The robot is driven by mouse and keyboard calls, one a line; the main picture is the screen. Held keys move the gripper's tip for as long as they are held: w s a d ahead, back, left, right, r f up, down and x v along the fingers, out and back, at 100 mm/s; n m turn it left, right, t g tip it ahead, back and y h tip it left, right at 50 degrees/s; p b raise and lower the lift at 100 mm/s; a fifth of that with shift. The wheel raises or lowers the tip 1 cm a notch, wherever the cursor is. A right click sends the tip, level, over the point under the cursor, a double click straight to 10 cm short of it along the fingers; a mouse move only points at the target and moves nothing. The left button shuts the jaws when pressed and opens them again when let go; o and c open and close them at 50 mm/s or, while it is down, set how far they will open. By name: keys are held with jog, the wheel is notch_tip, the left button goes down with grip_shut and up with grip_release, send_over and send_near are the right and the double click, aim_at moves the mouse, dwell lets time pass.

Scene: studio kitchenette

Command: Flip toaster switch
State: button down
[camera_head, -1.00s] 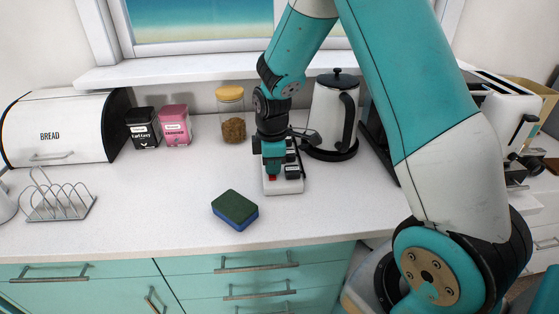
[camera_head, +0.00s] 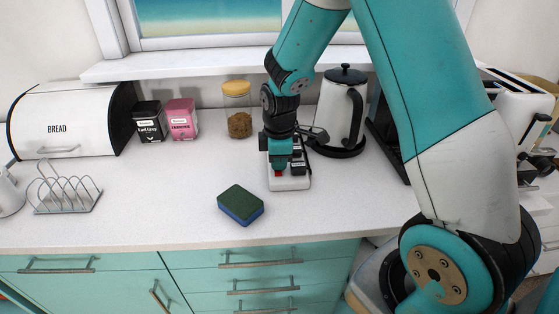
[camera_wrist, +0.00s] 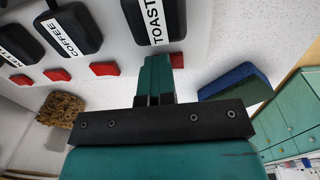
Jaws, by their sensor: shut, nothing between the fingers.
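A white power strip (camera_head: 290,183) lies on the counter under my gripper (camera_head: 279,168). In the wrist view the strip (camera_wrist: 85,45) carries black plugs, with red rocker switches in a row beside them. The plug labelled TOAST (camera_wrist: 155,20) is just beyond my gripper (camera_wrist: 158,62). The red switch beside that plug (camera_wrist: 177,60) is partly hidden by my fingertips; I cannot tell whether they touch it or which way it is set. My gripper is shut and empty, pointing down. The white toaster (camera_head: 520,108) stands at the right, partly behind my arm.
A black-and-white kettle (camera_head: 341,112) stands close behind and right of the strip. A jar (camera_head: 238,122) stands behind it to the left. A green-blue sponge (camera_head: 240,205) lies in front. A toast rack (camera_head: 66,192) and bread bin (camera_head: 65,125) are at the left. The counter between is clear.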

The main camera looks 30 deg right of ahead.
jog(key=shift+s+a+f+g, duration=0.3)
jog(key=shift+s+f, duration=0.25)
jog(key=shift+s, duration=0.1)
jog(key=shift+r+p, duration=0.3)
jog(key=shift+p, duration=0.05)
jog(key=r+p, duration=0.2)
jog(key=w+r+p, duration=0.1)
jog(key=r+p, duration=0.1)
jog(key=r, duration=0.1)
jog(key=shift+d+r, duration=0.1)
jog(key=shift+d, duration=0.05)
notch_tip(320, 180, up, 9)
jog(key=b, duration=0.2)
jog(key=shift+r, duration=0.15)
jog(key=shift+d, duration=0.3)
